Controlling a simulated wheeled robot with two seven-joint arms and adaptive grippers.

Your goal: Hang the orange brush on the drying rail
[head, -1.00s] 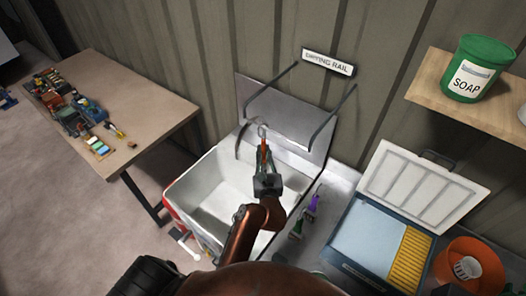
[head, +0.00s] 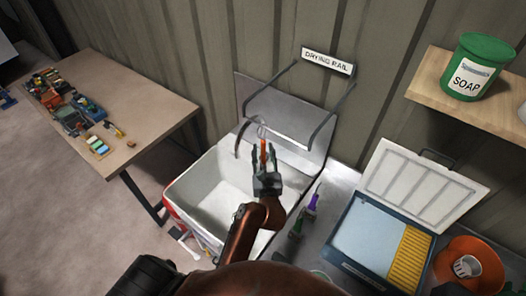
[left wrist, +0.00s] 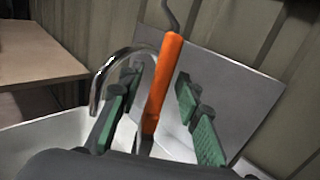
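The orange brush (head: 263,151) is upright over the sink, its orange handle (left wrist: 166,72) between my left fingers in the left wrist view. A grey wire hook (left wrist: 171,16) rises from its top and leaves that view. In the head view the hook's top meets the front bar of the drying rail (head: 290,138), below the sign; the exact contact is too small to tell. My left gripper (head: 264,166) is open around the handle, with a gap between each green finger pad and the handle. The brush's lower end is hidden by the gripper. My right gripper is out of view.
A white sink (head: 197,192) lies below, with a curved tap (head: 238,140) close left of the gripper. Purple (head: 313,203) and green (head: 297,226) brushes lie on the counter at right. A blue tray (head: 375,243) and orange bucket (head: 470,262) stand further right.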

